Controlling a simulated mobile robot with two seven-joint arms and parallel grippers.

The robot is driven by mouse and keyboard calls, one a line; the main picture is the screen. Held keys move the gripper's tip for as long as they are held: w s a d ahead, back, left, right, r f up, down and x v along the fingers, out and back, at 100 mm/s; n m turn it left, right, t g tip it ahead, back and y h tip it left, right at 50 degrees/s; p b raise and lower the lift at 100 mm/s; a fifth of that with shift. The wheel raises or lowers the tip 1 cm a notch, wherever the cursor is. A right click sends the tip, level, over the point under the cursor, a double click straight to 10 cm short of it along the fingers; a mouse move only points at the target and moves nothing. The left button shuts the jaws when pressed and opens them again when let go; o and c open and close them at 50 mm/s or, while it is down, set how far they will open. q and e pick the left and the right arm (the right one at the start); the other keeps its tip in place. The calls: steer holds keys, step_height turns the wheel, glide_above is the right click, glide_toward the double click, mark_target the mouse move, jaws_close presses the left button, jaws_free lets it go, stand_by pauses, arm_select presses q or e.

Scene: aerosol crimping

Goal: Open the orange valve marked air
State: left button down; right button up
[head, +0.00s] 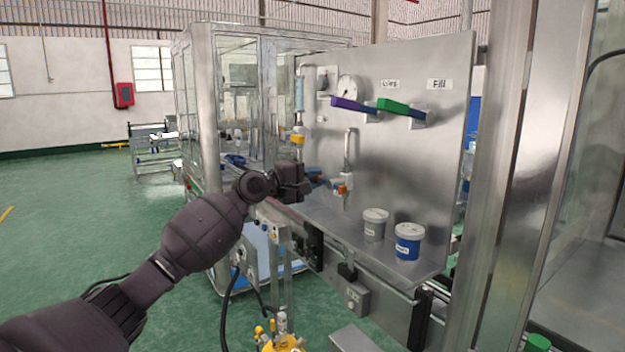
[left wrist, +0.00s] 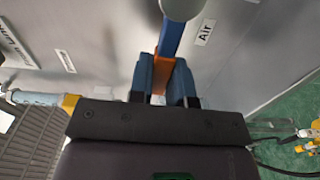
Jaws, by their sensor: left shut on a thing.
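The orange valve handle (left wrist: 160,74) shows in the left wrist view between the two blue fingers of my left gripper (left wrist: 164,82), which are closed around it. A blue length of lever (left wrist: 173,37) runs on from the orange part to a round grey end at the top. The label "Air" (left wrist: 205,32) is on the metal panel beside the lever. In the head view my left gripper (head: 308,184) is at the lower left of the panel, and its dark body hides most of the handle. My right gripper is not in view.
The upright metal panel (head: 400,155) carries a purple lever (head: 353,105), a green lever (head: 398,107) and a gauge (head: 348,88). A glazed cabinet (head: 205,110) stands behind.

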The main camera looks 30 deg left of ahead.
arm_select(q)
steer(key=m, duration=0.1)
steer(key=r+m, duration=0.1)
steer(key=m, duration=0.1)
steer(key=r+m, duration=0.1)
steer(key=shift+s+d+r+b, duration=0.1)
steer(key=shift+d+r+b, duration=0.1)
steer(key=shift+d+b, duration=0.1)
steer(key=s+d+r+m+p, duration=0.1)
steer(key=d+m, duration=0.4)
steer(key=m, duration=0.8)
step_height(320, 180, up, 3)
steer(key=shift+s+d+f, duration=0.1)
steer(key=shift+s+d, duration=0.1)
steer(key=shift+s, duration=0.45)
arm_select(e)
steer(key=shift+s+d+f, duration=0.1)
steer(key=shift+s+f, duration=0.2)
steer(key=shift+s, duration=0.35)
arm_select(q)
steer(key=shift+m, duration=0.3)
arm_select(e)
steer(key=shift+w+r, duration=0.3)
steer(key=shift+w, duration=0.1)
